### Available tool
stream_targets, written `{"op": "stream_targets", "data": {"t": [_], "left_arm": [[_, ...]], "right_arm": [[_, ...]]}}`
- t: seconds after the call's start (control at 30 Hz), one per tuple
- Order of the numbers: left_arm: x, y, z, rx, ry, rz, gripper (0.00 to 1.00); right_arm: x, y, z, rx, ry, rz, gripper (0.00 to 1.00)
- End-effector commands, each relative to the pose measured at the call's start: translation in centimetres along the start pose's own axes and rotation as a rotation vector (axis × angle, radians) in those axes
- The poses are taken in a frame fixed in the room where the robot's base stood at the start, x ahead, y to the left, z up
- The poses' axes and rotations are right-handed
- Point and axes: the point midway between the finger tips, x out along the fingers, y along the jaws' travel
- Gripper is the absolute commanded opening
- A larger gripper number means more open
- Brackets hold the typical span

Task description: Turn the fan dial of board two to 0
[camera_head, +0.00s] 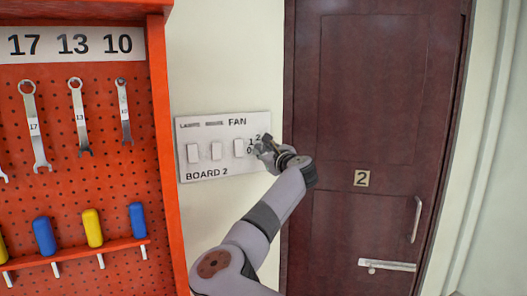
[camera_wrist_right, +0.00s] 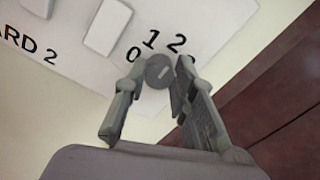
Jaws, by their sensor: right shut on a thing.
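Board two (camera_head: 227,166) is a white panel on the wall, labelled BOARD 2, with a FAN label at its upper right. In the right wrist view, the fan dial (camera_wrist_right: 158,67) is a small round grey knob with a short pale mark. The numbers 0, 1 and 2 curve around it, and one more is partly hidden by a finger. My right gripper (camera_wrist_right: 157,75) is shut on the dial, a finger on each side; in the head view the gripper (camera_head: 266,147) covers the dial. I cannot tell which number the mark indicates. My left gripper is not in view.
Several white rocker switches (camera_head: 216,151) sit left of the dial. An orange pegboard (camera_head: 105,190) with wrenches and coloured-handled tools stands at the left. A dark red door (camera_head: 355,110) marked 2 is close on the right.

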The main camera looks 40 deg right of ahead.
Motion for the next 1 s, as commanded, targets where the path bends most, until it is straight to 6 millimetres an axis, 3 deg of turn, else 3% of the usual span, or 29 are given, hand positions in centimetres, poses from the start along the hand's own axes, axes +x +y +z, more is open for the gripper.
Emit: {"op": "stream_targets", "data": {"t": [0.47,1.0], "left_arm": [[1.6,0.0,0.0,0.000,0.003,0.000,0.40],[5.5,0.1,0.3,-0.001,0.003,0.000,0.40]], "right_arm": [[0.0,0.2,-0.4,-0.144,0.001,0.001,0.00],[0.1,0.4,-0.5,-0.637,0.001,0.002,0.00]]}}
